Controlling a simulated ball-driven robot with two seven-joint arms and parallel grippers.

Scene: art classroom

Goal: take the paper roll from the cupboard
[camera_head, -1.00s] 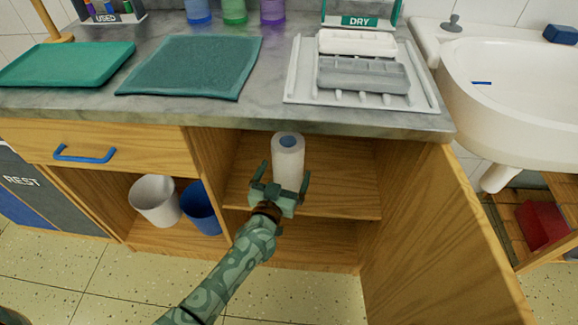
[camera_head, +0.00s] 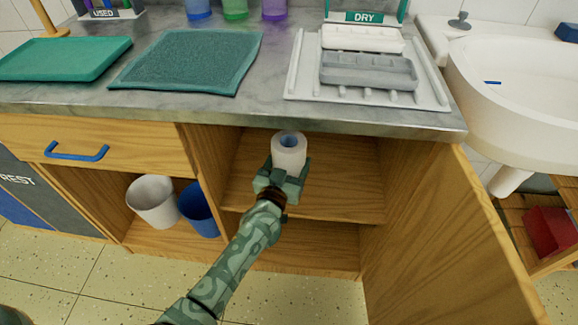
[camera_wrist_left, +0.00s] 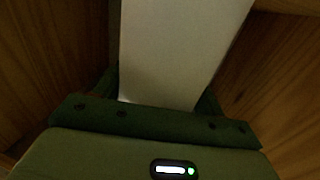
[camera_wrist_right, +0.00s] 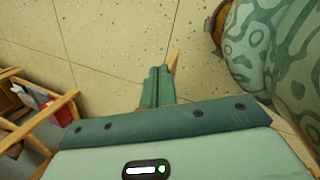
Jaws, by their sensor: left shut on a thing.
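The white paper roll (camera_head: 289,154) stands about upright in the open cupboard (camera_head: 345,200), over its upper shelf. My left gripper (camera_head: 286,172) reaches in from the front and is shut on the roll, which hides the roll's lower part. I cannot tell whether the roll still touches the shelf. In the left wrist view the roll (camera_wrist_left: 180,50) fills the space between the fingers. My right gripper (camera_wrist_right: 157,86) is shut and empty above the floor in the right wrist view, outside the head view.
The cupboard door (camera_head: 445,230) is swung open at the right. The worktop edge (camera_head: 300,122) overhangs the opening. A divider (camera_head: 205,165) stands at its left, with a white bin (camera_head: 152,203) and a blue bin (camera_head: 198,210) beyond. A sink (camera_head: 520,95) is at the right.

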